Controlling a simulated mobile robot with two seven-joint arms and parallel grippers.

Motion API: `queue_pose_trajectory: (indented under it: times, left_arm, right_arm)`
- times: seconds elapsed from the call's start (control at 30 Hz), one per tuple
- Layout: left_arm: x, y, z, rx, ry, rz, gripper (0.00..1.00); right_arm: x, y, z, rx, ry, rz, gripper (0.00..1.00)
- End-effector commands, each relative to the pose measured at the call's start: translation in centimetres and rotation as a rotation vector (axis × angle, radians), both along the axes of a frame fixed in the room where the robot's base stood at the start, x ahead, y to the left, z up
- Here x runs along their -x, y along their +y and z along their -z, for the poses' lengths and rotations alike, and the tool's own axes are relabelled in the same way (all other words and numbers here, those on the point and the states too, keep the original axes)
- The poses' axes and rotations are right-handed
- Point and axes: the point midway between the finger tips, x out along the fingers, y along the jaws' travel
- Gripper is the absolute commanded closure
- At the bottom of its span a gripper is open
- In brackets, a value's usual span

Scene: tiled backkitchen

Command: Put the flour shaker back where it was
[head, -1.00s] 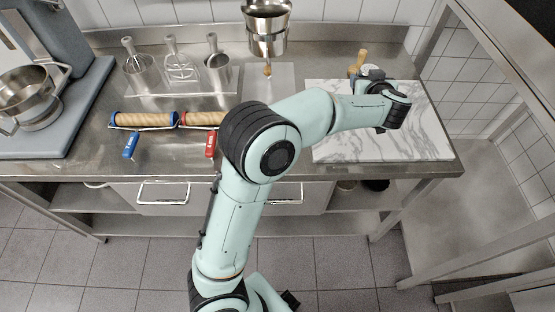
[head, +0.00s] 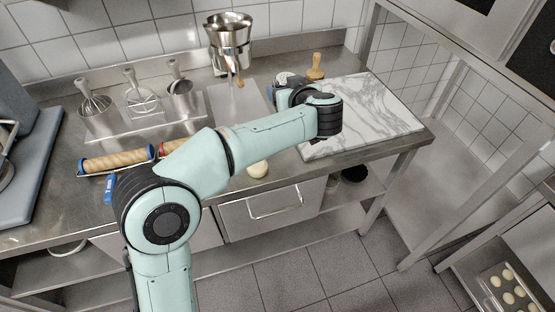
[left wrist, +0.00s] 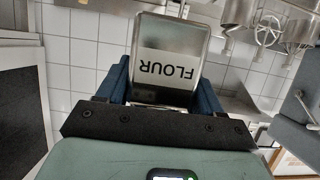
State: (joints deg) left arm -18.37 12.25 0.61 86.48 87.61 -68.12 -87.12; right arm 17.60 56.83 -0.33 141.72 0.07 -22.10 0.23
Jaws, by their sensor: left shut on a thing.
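The flour shaker (left wrist: 171,55) is a metal canister with a white FLOUR label that reads upside down in the left wrist view. It sits between the blue fingers of my left gripper (left wrist: 160,85), which is shut on it. In the head view my left gripper (head: 284,82) is at the back left of the marble board (head: 375,112), over or near the steel counter (head: 260,100). My wrist mostly hides the shaker there, and I cannot tell whether it touches the counter. My right gripper is not in view.
A wooden-handled tool (head: 316,67) stands close right of the gripper. A metal dispenser (head: 229,38) stands at the back, left of it. The marble board's middle is clear.

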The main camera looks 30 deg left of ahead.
Motion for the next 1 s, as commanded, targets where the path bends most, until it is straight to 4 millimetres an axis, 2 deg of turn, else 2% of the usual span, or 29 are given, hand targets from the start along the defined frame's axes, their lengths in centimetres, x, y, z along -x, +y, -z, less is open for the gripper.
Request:
queue_pose_trajectory:
  times: [0.43,0.6,0.77,1.0]
  left_arm:
    - [0.0,0.0,11.2,-0.002,0.006,0.001,0.7]
    - [0.0,0.0,13.6,-0.002,0.003,0.002,0.7]
    - [0.0,0.0,14.8,-0.002,0.004,0.001,0.7]
    - [0.0,0.0,18.9,-0.002,0.004,0.001,0.7]
  right_arm:
    - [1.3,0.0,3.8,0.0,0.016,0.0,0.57]
    - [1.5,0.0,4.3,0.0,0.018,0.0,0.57]
    - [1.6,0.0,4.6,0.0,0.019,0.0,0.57]
    - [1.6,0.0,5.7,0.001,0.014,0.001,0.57]
